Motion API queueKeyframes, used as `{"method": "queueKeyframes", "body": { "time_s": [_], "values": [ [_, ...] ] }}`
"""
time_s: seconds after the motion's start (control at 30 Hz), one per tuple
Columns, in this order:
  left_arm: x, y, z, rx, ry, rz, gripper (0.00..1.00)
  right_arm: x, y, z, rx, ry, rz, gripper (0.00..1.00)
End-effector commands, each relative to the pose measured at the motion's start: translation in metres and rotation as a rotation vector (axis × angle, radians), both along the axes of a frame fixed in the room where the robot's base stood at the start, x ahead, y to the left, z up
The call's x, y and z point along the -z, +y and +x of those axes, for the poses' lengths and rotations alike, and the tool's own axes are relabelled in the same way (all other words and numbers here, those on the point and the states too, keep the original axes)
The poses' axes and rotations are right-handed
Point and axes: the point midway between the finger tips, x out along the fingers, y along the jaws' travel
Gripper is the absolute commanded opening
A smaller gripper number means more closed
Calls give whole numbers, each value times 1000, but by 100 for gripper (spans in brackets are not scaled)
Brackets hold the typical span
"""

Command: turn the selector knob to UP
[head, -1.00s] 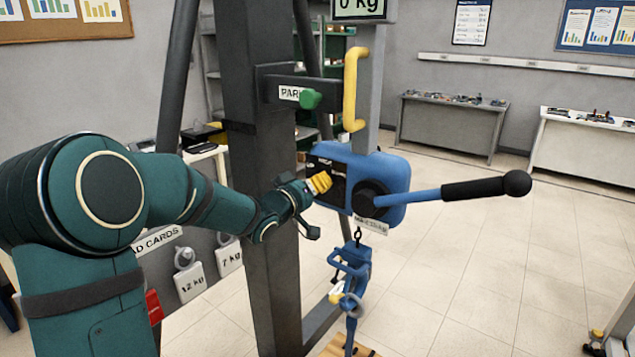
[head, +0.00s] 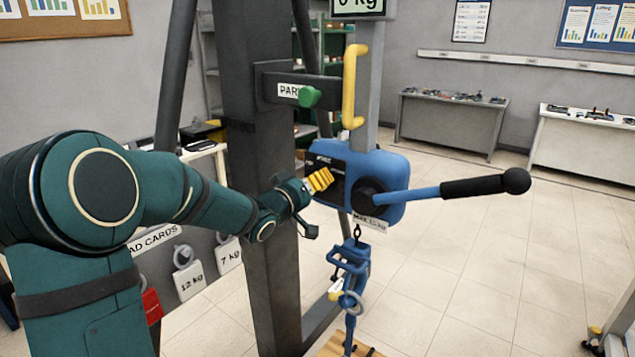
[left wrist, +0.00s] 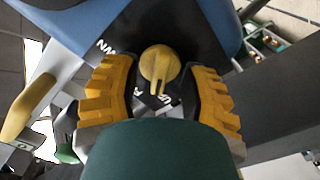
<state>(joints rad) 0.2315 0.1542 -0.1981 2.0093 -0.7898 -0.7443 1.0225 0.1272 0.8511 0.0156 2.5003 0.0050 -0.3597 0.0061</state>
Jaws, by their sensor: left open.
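The selector knob (left wrist: 160,62) is a yellow-tan round knob with a narrow pointer, on the dark face plate of the blue hoist body (head: 390,168). In the left wrist view its pointer aims down the picture, toward partly hidden white lettering. My left gripper (left wrist: 162,95) has its jaws open, with one yellow ridged finger on each side of the knob. Gaps show between the knob and both fingers. In the head view, the left gripper (head: 320,180) is at the plate and hides the knob. My right gripper is in neither view.
A blue lever with a black grip (head: 485,187) sticks out right of the hoist. A yellow handle (head: 350,88) and a green knob (head: 310,97) are above. A blue hook assembly (head: 350,270) hangs below. A dark column (head: 262,200) stands close behind my arm.

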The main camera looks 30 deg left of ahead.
Motion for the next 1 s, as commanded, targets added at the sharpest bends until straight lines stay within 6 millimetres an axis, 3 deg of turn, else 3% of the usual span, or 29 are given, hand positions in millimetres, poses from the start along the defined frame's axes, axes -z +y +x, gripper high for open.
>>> {"method": "queueKeyframes", "body": {
  "time_s": [0.53, 0.73, 1.0],
  "values": [
    [-1, 8, -97, -2, -2, 0, 42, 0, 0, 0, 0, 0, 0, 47],
    [-1, 9, -112, 0, -1, 0, 42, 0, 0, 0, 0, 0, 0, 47],
    [-1, 9, -114, 0, -1, 0, 42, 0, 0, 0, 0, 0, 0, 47]
  ]
}}
